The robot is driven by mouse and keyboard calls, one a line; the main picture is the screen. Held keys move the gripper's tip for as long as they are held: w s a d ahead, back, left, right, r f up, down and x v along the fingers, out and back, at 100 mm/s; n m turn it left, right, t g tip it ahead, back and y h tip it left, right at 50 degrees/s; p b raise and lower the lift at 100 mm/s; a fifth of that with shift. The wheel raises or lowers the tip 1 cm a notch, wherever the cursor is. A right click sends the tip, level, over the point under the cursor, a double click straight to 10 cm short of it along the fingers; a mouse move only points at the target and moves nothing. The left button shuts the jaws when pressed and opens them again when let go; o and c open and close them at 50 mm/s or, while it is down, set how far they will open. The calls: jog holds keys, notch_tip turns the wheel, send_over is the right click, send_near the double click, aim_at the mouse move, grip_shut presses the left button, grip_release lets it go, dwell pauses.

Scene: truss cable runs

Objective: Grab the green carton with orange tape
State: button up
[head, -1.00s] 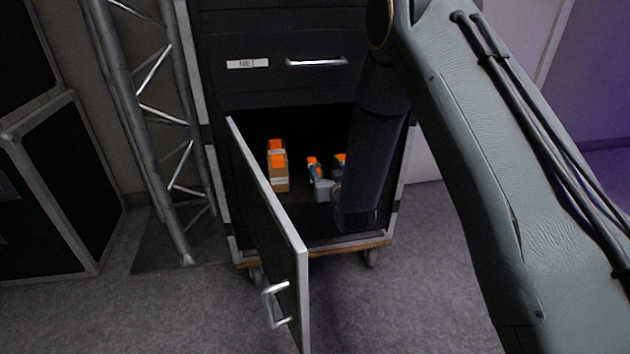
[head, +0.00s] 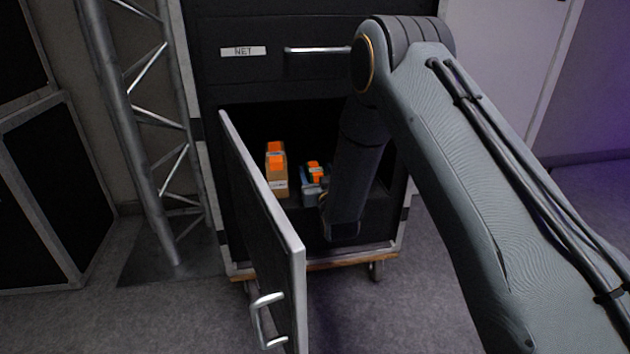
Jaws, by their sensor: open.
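I cannot clearly make out a green carton. In the open lower compartment of the black cabinet, a small bluish carton with orange tape (head: 315,168) stands right of a tan one. My gripper (head: 312,190) is inside the compartment, low and in front of the bluish carton, partly covering it. It is open; the fingertips are small and dark, and I see nothing held. A third orange-taped item, seen a second ago further right, is now hidden behind my arm.
A tan carton with orange tape (head: 277,179) stands left of my gripper. The cabinet door (head: 265,200) is swung open on the left, its edge toward me. The cabinet frame bounds the opening. A metal truss (head: 150,130) stands further left.

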jog(key=shift+b+x, duration=0.3)
jog(key=shift+x, duration=0.6)
jog(key=c, duration=1.3)
jog(key=shift+r, duration=0.15)
